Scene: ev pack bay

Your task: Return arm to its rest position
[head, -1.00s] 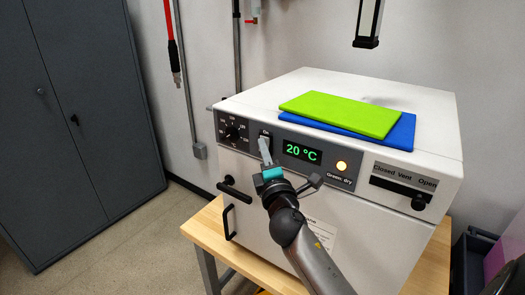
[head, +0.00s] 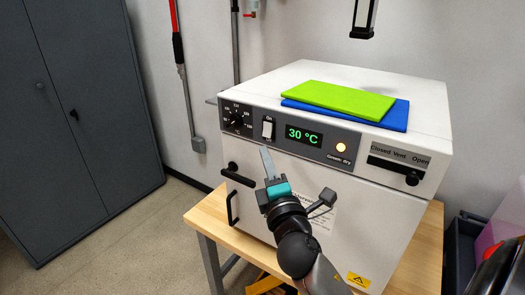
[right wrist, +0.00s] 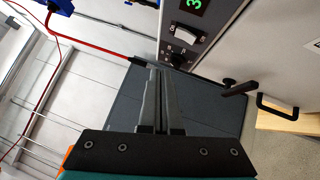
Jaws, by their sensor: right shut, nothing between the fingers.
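My right gripper (head: 266,158) is shut and empty in front of the white oven (head: 300,195), just below its control panel. Its closed fingers (right wrist: 161,100) also show in the right wrist view, with nothing between them. A gap shows between the fingertips and the white rocker switch (head: 268,129) marked On. The green display (head: 304,135) reads 30 °C, and an amber lamp (head: 341,147) glows beside it. My left gripper is not in view.
The oven stands on a wooden bench (head: 205,212). Its black door handle (head: 238,174) is left of my gripper. A green board (head: 345,98) and a blue board (head: 397,118) lie on top. A grey cabinet (head: 90,120) stands at the left, with open floor before it.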

